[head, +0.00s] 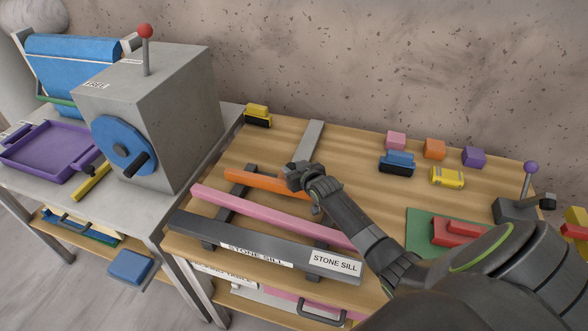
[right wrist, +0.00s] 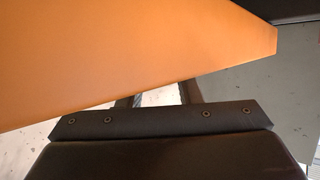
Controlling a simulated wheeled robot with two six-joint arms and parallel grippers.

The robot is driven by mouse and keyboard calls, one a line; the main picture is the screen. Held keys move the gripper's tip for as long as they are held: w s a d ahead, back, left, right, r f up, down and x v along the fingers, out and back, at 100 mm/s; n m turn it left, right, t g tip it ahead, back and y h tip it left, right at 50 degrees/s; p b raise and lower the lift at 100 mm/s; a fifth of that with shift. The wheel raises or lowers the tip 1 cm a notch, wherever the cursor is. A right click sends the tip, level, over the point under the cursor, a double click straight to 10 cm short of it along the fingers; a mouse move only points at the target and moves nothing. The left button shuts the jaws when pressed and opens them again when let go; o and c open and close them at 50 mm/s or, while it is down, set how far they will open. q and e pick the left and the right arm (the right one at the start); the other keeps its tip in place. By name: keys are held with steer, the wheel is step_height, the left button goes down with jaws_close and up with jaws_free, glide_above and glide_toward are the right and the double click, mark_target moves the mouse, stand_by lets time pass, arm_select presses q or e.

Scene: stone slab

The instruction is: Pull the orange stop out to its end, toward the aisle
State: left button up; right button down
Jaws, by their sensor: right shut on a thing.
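The orange stop (head: 258,181) is a long bar lying across dark rails on the wooden bench. It lies behind a pink bar (head: 265,213) and is roughly parallel to it. My right gripper (head: 294,174) is shut on the orange stop near its right end, and the hand hides that part. In the right wrist view, the orange stop (right wrist: 130,50) fills the upper left, close to the camera, above my dark gripper (right wrist: 160,115). The fingertips' contact is hidden there. My left gripper is not in view.
A dark bar labelled STONE SILL (head: 255,250) runs along the bench front. A grey box with a blue wheel (head: 123,143) stands on the left table.

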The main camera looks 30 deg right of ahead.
steer(key=c, duration=1.2)
jaws_free()
steer(key=shift+s+a+f, duration=0.1)
steer(key=shift+a+f, duration=0.05)
steer(key=shift+a, duration=0.05)
steer(key=shift+o, duration=0.9)
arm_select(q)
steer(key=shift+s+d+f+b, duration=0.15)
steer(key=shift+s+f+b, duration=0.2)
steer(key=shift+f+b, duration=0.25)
arm_select(e)
steer(key=v, duration=1.7)
steer(key=shift+s+r, duration=0.2)
steer(key=shift+r, duration=0.1)
